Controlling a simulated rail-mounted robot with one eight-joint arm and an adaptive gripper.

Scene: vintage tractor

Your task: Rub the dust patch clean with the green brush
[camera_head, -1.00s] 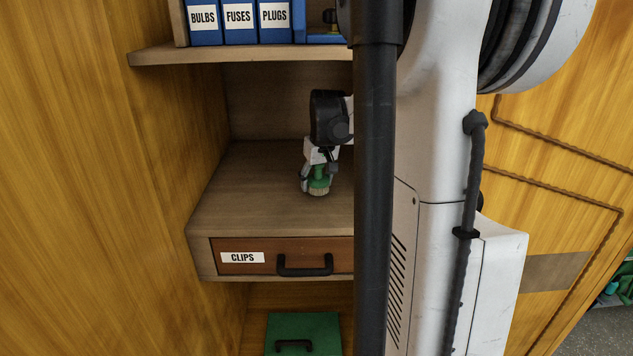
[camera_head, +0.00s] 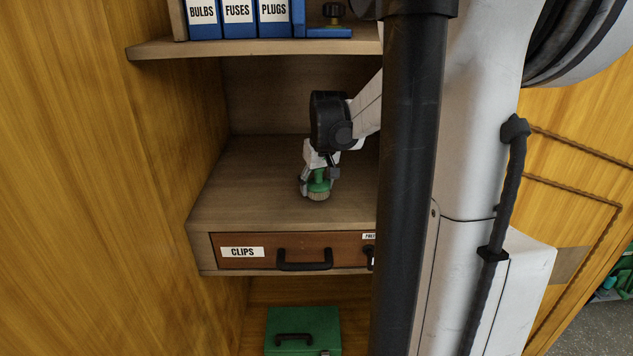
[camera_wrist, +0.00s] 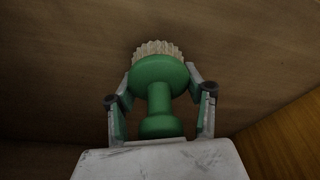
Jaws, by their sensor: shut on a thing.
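The green brush (camera_head: 319,184) has a round green head, a green handle and pale bristles that point down. My gripper (camera_head: 318,176) is shut on its handle, over the wooden shelf top (camera_head: 260,180) above the drawers. In the wrist view the brush (camera_wrist: 159,75) stands between the two fingers of my gripper (camera_wrist: 160,105), bristles away from me. The bristles are at or very near the shelf surface; I cannot tell whether they touch. I cannot make out a dust patch in either view.
A shelf above (camera_head: 250,47) holds blue boxes (camera_head: 237,18) labelled BULBS, FUSES and PLUGS. Below the shelf top is a CLIPS drawer (camera_head: 243,253) with a black handle. A green case (camera_head: 303,325) sits lower. A wooden side wall (camera_head: 110,180) stands close on the left.

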